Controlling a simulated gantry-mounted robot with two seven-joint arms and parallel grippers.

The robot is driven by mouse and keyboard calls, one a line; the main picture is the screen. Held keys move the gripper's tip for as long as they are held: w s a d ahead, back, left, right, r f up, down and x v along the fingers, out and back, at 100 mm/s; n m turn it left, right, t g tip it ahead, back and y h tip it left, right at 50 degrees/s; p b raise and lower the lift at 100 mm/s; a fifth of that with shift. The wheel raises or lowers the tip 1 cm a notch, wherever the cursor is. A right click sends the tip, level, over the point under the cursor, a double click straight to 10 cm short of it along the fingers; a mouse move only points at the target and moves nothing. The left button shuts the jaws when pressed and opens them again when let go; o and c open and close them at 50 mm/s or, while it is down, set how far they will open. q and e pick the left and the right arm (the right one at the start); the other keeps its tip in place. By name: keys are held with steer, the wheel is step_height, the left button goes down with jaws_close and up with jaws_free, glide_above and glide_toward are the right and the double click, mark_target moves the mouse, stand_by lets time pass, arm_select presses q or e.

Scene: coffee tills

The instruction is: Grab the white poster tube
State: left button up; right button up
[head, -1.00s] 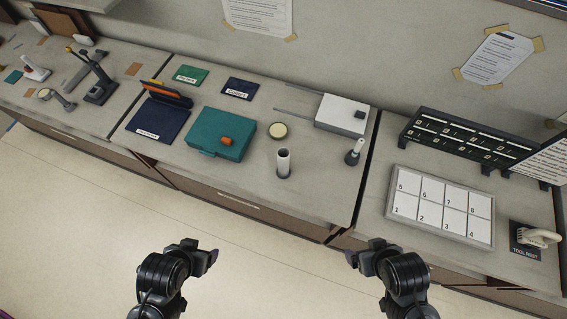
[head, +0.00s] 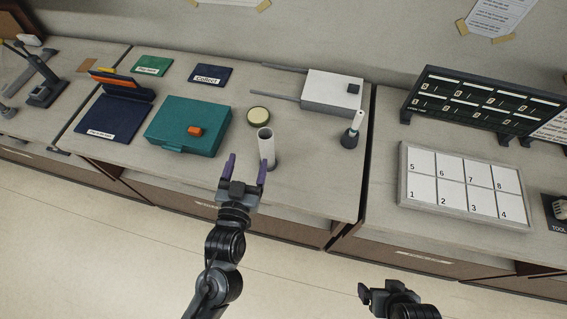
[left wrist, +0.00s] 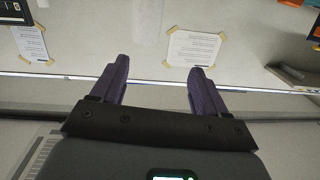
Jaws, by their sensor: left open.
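The white poster tube (head: 266,150) stands upright on the counter, in front of a round cream-topped tin, its dark open top showing. My left gripper (head: 246,172) is open with purple fingers, at the near edge of the counter. Its right finger overlaps the tube's lower left side in the head view; I cannot tell if they touch. In the left wrist view the open fingers (left wrist: 156,82) have nothing gripped between them. A faint pale upright shape lies beyond them; I cannot tell if it is the tube. My right gripper (head: 372,293) is low, in front of the counter; its jaws are unclear.
A teal case (head: 187,128) with an orange block is left of the tube. The round tin (head: 258,116) is just behind it. A white box (head: 331,94) and a small dark pot (head: 350,139) stand to the right. A numbered tray (head: 466,187) is farther right.

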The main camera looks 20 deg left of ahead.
arm_select(q)
steer(key=b, duration=0.4)
glide_toward(265, 148)
steer(key=w, duration=0.5)
steer(key=w+b, duration=0.1)
steer(key=w, duration=0.1)
steer(key=shift+w+a+f, duration=0.1)
steer(key=shift+w+a, duration=0.15)
steer(key=shift+a, duration=0.1)
steer(key=shift+w+a, duration=0.15)
steer(key=shift+w, duration=1.35)
steer(key=shift+w+a, duration=0.15)
steer(key=shift+w, duration=1.35)
steer(key=c, duration=1.1)
steer(key=shift+c, duration=0.4)
arm_select(e)
step_height(265, 148, down, 7)
steer(key=shift+d, duration=0.25)
steer(key=shift+s, duration=0.1)
